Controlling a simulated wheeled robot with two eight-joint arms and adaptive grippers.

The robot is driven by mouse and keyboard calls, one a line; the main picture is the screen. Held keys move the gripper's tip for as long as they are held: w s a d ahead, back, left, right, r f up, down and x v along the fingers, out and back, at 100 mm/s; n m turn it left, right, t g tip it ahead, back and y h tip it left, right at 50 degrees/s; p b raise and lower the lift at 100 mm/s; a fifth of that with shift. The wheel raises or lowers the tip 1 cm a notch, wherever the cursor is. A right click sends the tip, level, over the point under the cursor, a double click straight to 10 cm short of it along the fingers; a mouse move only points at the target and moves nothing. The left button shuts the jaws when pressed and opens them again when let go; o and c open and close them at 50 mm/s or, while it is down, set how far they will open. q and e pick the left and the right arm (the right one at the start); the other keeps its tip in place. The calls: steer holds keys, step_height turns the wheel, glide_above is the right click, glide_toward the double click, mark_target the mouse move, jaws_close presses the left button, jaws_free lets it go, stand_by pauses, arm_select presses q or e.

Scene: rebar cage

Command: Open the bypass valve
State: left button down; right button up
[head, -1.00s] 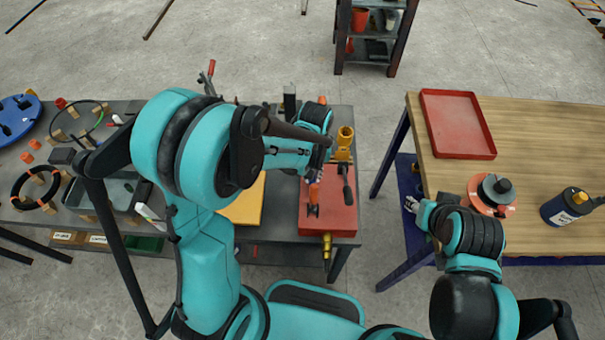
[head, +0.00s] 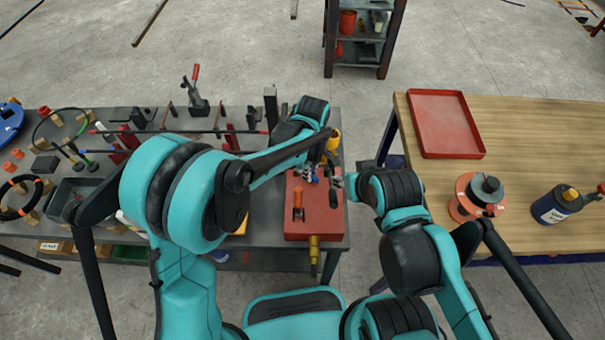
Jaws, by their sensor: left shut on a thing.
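A red unit (head: 322,222) sits at the near right end of the dark bench. An orange lever (head: 298,203) stands on its left part, and a brass fitting (head: 314,246) projects from its near edge. A yellow-brass part (head: 334,142) shows at its far side. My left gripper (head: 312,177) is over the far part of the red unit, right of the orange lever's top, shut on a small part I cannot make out. My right gripper (head: 338,181) is just to its right, above the unit's right edge; its jaw opening is too small to tell. I cannot tell which part is the bypass valve.
The dark bench (head: 262,208) holds tools, cables and a grey bin (head: 75,197) leftward. A wooden table (head: 530,150) at the right carries a red tray (head: 445,125), a spool (head: 480,195) and a dark blue bottle (head: 557,206). Floor gap separates bench and table.

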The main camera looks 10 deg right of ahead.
arm_select(q)
steer(key=n, duration=0.1)
steer(key=w+d+n, duration=0.1)
steer(key=n, duration=0.1)
steer(key=shift+w+n, duration=0.15)
steer(key=shift+n, duration=0.15)
steer(key=shift+w+d+n, duration=0.1)
steer(key=shift+w+n, duration=0.2)
steer(key=shift+n, duration=0.45)
steer(key=shift+w+n, duration=0.3)
steer(key=shift+n, duration=0.45)
steer(key=c, duration=1.5)
jaws_free()
step_height(320, 180, up, 12)
steer(key=shift+s+f, duration=0.1)
